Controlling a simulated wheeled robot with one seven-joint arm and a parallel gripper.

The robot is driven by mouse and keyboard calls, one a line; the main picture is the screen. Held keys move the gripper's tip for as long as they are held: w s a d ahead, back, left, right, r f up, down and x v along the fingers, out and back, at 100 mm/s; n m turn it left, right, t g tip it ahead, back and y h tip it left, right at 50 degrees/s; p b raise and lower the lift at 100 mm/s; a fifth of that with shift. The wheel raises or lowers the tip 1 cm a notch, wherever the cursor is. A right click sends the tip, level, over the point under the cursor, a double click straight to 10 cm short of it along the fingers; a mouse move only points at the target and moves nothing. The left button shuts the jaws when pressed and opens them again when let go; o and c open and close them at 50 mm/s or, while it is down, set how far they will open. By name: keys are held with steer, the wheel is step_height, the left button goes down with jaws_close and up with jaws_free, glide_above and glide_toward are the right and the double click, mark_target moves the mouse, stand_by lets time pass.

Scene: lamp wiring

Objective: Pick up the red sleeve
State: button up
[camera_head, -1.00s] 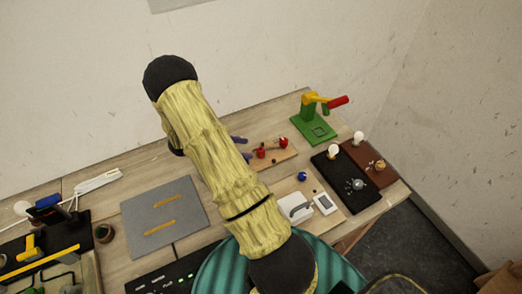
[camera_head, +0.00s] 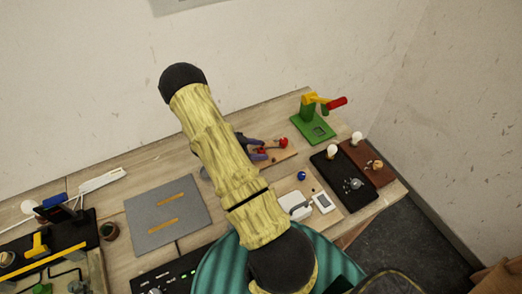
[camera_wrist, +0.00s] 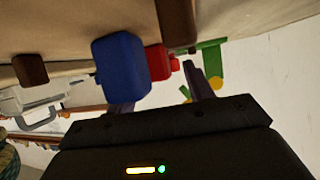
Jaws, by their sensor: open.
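Two red pieces are on a small wooden board (camera_head: 285,153) at the back of the table. The left red piece (camera_head: 261,151) is partly covered by my gripper, and the right one (camera_head: 284,142) is rounder; I cannot tell which is the sleeve. My gripper (camera_head: 268,148) is open, with its dark purple fingers around the left red piece. In the wrist view a red block (camera_wrist: 157,62) shows between the open fingers, behind a large blue block (camera_wrist: 122,66). A second red piece (camera_wrist: 174,65) is just beyond. Contact cannot be judged.
A green stand (camera_head: 314,127) with a yellow and red lever is to the right. A black board (camera_head: 345,190) with a bulb and a brown board (camera_head: 368,165) lie at the right edge. A grey mat (camera_head: 155,232) is left. A blue piece (camera_head: 302,175) and white devices are in front.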

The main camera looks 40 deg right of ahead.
stand_by(0.4)
steer(key=c, duration=1.1)
step_height(320, 180, up, 10)
steer(key=shift+b, duration=1.15)
steer(key=shift+w, duration=0.1)
